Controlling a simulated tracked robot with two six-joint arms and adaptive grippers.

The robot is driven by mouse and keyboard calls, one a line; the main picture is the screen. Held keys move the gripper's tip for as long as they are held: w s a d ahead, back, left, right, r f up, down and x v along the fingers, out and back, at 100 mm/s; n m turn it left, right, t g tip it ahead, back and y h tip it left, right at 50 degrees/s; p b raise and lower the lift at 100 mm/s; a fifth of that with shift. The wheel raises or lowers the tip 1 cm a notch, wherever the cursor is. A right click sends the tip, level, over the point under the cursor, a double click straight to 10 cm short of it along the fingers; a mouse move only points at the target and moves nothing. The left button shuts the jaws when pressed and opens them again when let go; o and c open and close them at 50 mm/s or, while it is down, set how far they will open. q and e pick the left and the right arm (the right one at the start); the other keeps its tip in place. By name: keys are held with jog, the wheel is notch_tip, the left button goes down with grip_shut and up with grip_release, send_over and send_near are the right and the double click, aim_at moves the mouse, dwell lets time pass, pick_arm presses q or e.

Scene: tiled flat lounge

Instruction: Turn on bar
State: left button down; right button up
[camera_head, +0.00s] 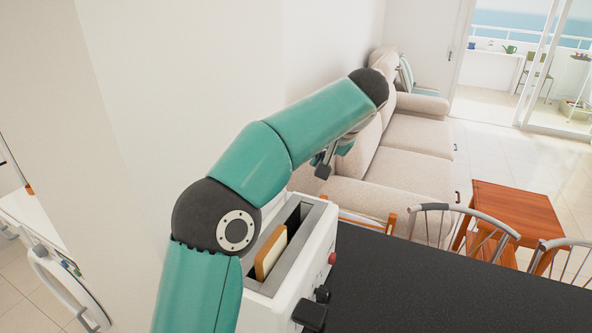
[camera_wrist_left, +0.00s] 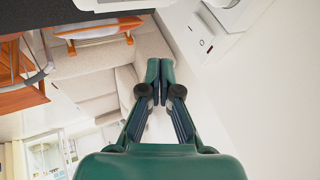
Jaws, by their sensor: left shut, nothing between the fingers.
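No part in view can be clearly told as the bar. A white toaster (camera_head: 318,241) stands on the dark counter with a slice of bread (camera_head: 270,253) in its slot. A black lever (camera_head: 310,314) and a red knob (camera_head: 332,258) show on its side. My left arm passes in front of the toaster and hides part of it. My left gripper (camera_head: 323,166) is beyond the toaster, near the wall and sofa, partly hidden by its arm. In the left wrist view the left gripper (camera_wrist_left: 160,66) is shut and empty. My right gripper is not in view.
The dark counter (camera_head: 420,295) is clear right of the toaster. Chairs (camera_head: 470,222) stand behind it, with a wooden table (camera_head: 512,208) and a beige sofa (camera_head: 405,150) beyond. A pale wall (camera_head: 190,90) is close to my left arm. A white appliance (camera_head: 60,265) is at far left.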

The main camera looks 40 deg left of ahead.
pick_arm(q)
jog(key=shift+s+a, duration=0.2)
jog(key=a+f+p, duration=0.1)
jog(key=a+f, duration=0.7)
jog(key=a, duration=0.1)
jog(key=shift+w+f, duration=0.4)
jog(key=shift+w, duration=0.05)
